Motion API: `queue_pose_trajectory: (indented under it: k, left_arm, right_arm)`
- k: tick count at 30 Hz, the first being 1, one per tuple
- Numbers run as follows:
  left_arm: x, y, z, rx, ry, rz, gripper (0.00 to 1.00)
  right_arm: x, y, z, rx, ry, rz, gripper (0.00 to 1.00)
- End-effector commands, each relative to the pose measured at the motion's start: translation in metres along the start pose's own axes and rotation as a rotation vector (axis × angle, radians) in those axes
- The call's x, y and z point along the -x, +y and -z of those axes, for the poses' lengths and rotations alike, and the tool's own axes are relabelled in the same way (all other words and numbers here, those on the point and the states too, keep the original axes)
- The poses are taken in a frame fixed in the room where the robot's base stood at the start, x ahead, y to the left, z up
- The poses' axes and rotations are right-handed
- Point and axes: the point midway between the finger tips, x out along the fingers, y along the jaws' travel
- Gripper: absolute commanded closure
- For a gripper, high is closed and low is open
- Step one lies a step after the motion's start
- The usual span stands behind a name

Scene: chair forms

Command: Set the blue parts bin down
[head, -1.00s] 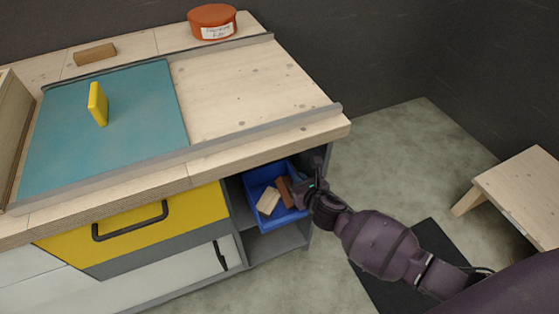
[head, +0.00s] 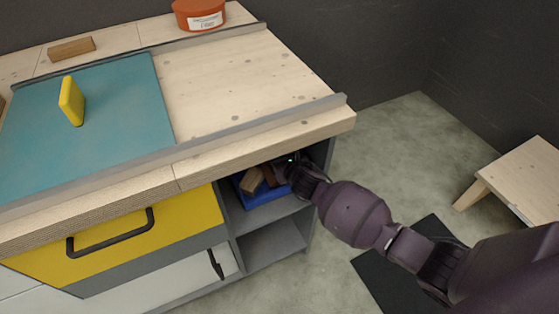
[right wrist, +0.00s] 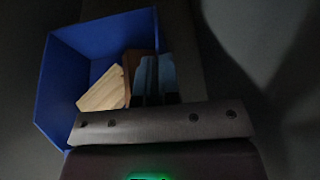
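The blue parts bin (head: 265,196) is in the upper open compartment at the right end of the workbench, partly hidden under the worktop. It also shows in the right wrist view (right wrist: 60,88). It holds a pale wooden block (right wrist: 104,90) and a brown block (right wrist: 132,62). My right gripper (head: 284,170) reaches into the compartment at the bin's right side. In the right wrist view its fingers (right wrist: 153,78) are close together at the bin's wall and appear shut on it; the exact contact is dark. My left gripper is not in view.
The compartment's grey shelf (head: 265,214) shows in front of the bin, with the worktop edge (head: 270,145) close above. A yellow drawer (head: 180,228) is to the left.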

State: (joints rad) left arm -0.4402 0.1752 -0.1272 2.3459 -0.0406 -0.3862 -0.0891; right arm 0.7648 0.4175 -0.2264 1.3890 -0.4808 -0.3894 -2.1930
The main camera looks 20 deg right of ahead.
Motion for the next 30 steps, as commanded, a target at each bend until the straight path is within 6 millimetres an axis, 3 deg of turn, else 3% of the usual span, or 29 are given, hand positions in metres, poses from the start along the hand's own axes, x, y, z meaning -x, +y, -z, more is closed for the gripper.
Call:
queue_pose_trajectory:
  k: [1, 6, 15, 20, 30]
  left_arm:
    - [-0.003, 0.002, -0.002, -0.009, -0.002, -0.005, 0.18]
    - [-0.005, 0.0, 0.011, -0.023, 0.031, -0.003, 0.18]
    - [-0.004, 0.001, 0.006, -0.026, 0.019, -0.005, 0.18]
    - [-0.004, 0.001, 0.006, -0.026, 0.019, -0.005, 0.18]
    - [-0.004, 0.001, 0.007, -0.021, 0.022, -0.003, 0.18]
  right_arm:
    - [-0.003, 0.0, 0.015, -0.003, 0.009, 0.0, 1.0]
    - [-0.004, 0.0, 0.01, 0.0, -0.001, 0.0, 1.0]
    - [-0.005, 0.0, 0.013, 0.001, -0.001, 0.0, 1.0]
    - [-0.005, -0.001, 0.013, 0.001, 0.0, 0.001, 0.71]
    - [-0.004, 0.0, 0.009, 0.001, -0.001, 0.001, 0.7]
